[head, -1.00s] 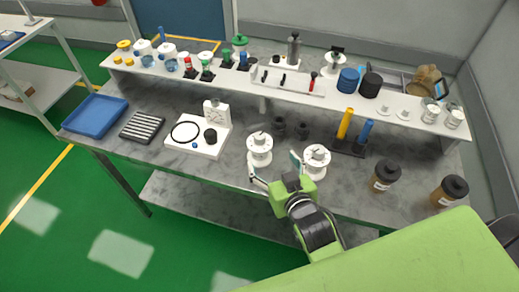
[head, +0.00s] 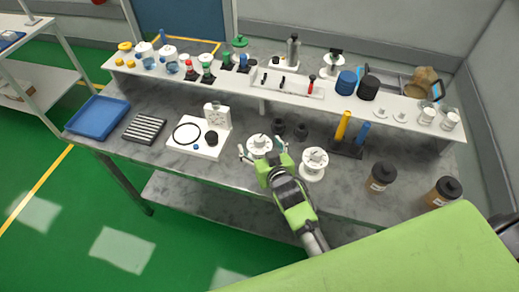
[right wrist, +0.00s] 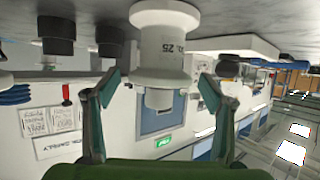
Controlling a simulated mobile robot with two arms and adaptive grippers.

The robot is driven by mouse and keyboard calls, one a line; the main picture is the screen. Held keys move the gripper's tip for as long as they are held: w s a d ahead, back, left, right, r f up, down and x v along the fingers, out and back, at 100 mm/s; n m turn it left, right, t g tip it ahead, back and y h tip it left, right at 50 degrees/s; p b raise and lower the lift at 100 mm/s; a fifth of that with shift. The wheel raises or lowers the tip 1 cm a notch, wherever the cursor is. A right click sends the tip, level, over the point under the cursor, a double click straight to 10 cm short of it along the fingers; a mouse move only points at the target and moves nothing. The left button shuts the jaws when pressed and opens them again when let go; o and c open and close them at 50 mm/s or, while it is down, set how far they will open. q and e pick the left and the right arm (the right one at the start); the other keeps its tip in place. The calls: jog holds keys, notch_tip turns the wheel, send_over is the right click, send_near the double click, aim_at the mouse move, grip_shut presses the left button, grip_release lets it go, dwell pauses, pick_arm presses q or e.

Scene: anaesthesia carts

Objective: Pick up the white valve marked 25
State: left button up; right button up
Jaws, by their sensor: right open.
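The white valve marked 25 (head: 258,146) stands upright near the table's front edge in the head view. In the right wrist view, which is upside down, the valve (right wrist: 160,62) shows a printed 25 on its body. My right gripper (head: 262,150) is open, with one finger on either side of this valve. In the wrist view the open fingers of the gripper (right wrist: 157,88) flank the valve's narrower end with gaps on both sides. A similar white valve (head: 313,163) stands just right of the gripper. My left gripper is not in view.
Small black parts (head: 279,127) stand behind the valve. A white fixture plate (head: 180,147) is to its left. A stand with yellow and blue cylinders (head: 345,150) and brown black-lidded jars (head: 380,177) are to the right. A raised shelf (head: 225,83) runs behind.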

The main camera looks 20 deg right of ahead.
jog(key=shift+w+f, duration=0.25)
jog(key=shift+w, duration=0.3)
jog(key=c, duration=1.4)
jog(key=shift+r, duration=0.1)
